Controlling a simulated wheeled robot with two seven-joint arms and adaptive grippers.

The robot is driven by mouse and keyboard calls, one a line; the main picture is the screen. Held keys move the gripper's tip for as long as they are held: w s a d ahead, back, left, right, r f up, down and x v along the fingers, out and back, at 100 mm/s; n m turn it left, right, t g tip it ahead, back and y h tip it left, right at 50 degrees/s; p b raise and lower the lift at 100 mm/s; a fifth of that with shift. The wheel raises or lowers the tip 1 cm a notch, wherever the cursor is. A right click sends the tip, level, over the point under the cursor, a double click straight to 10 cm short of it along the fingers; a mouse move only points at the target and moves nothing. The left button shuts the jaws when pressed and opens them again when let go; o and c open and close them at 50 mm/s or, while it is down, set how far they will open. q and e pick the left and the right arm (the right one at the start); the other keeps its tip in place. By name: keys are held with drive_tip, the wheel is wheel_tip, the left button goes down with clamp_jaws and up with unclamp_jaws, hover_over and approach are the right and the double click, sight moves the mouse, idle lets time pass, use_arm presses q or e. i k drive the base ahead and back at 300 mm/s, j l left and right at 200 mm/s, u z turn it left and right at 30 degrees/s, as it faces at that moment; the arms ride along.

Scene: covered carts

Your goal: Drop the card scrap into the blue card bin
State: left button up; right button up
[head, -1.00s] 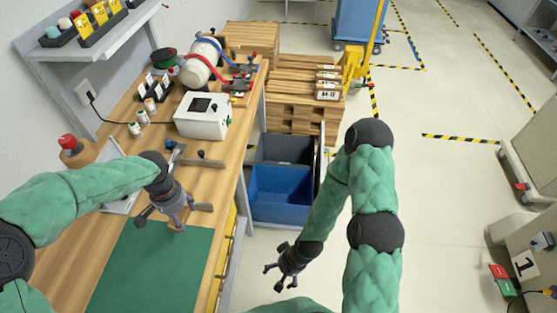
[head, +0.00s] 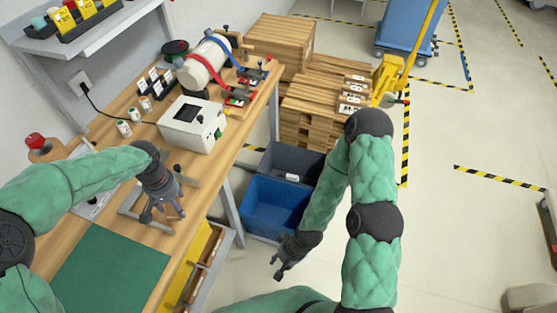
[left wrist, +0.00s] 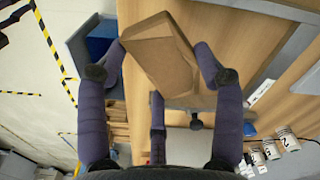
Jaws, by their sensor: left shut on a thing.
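The card scrap (left wrist: 162,55) is a brown, folded-looking piece between the fingers of my left gripper (left wrist: 158,75) in the left wrist view. That gripper is shut on it. In the head view my left gripper (head: 165,207) is above the wooden bench, beside the green mat, and I cannot make out the scrap there. The blue card bin (head: 268,207) stands on the floor right of the bench, to the right of my left gripper. Its near right part is close to my right arm. My right gripper (head: 279,268) hangs low in front of the bin, its fingers apart and empty.
The bench edge (head: 225,160) lies between my left gripper and the bins. A white box device (head: 192,125) stands on the bench. Stacked wooden boards (head: 315,105) are behind the bins.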

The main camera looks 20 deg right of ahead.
sight(276, 222)
drive_tip(key=i+l+u, duration=0.2)
drive_tip(key=l+u, duration=0.2)
drive_tip(key=l, duration=0.9)
drive_tip(key=l+u, duration=0.4)
drive_tip(key=l, duration=0.9)
drive_tip(key=l+u, duration=0.3)
drive_tip(key=l, duration=0.6)
drive_tip(key=l+u, duration=0.3)
drive_tip(key=l, duration=0.6)
drive_tip(key=i, duration=0.25)
